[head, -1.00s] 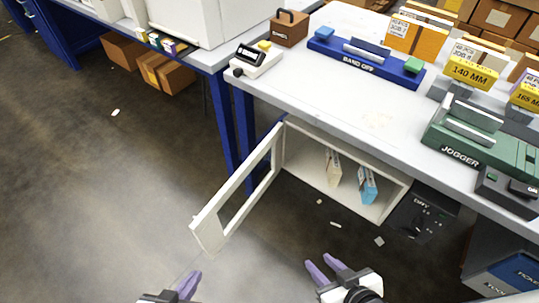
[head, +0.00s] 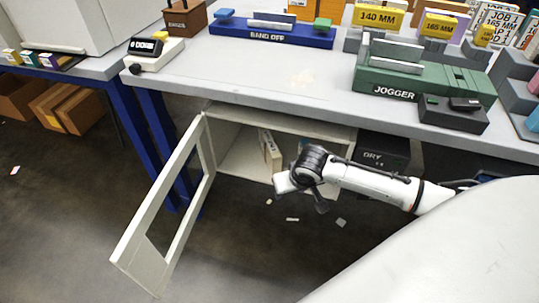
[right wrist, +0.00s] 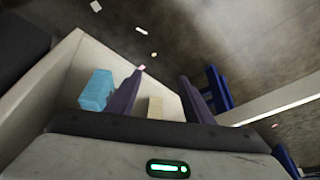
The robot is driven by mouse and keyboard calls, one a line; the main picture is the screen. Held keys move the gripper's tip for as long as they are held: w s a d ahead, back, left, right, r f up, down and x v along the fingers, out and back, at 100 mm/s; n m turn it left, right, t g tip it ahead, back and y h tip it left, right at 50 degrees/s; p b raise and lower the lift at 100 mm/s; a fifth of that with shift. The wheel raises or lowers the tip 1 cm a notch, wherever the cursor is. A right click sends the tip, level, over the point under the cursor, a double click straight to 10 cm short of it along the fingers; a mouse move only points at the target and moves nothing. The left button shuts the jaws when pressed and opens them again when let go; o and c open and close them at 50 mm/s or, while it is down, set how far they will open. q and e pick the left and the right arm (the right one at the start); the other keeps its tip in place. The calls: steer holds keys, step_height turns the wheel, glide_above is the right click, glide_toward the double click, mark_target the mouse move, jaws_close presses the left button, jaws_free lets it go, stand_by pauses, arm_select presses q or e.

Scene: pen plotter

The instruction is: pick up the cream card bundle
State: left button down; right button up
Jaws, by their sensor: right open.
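The cream card bundle (head: 270,152) stands upright inside the open white cabinet (head: 232,165) under the table. In the right wrist view the cream bundle (right wrist: 155,106) shows beyond my fingers, in the gap between them and apart from both. My right gripper (right wrist: 160,94) is open and empty, its two purple fingers spread. In the head view its arm reaches in from the right to the cabinet's front, and its fingertips are hidden. A blue bundle (right wrist: 97,90) stands beside the cream one, to its left in the wrist view. My left gripper is out of view.
The cabinet door (head: 165,205) hangs open to the left. The grey tabletop (head: 260,85) runs above the cabinet, carrying the green jogger (head: 420,80) and the band-off unit (head: 270,35). A dark dry box (head: 383,152) is right of the cabinet. Small paper scraps lie on the floor.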

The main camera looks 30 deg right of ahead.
mark_target(277, 169)
steer(key=w+b, duration=0.1)
steer(key=w, duration=0.2)
steer(key=w+d+b, duration=0.1)
steer(key=w, duration=0.2)
steer(key=w+d+b, duration=0.1)
steer(key=w, duration=0.2)
steer(key=shift+w+d+f, duration=0.1)
steer(key=shift+w+f, duration=0.05)
steer(key=shift+b+x, duration=0.55)
steer(key=shift+x, duration=0.85)
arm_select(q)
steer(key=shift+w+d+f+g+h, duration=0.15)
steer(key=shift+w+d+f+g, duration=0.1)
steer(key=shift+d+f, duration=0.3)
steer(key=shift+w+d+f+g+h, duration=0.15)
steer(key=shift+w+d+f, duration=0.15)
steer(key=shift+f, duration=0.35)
arm_select(e)
steer(key=shift+w, duration=0.1)
steer(key=c, duration=1)
jaws_close()
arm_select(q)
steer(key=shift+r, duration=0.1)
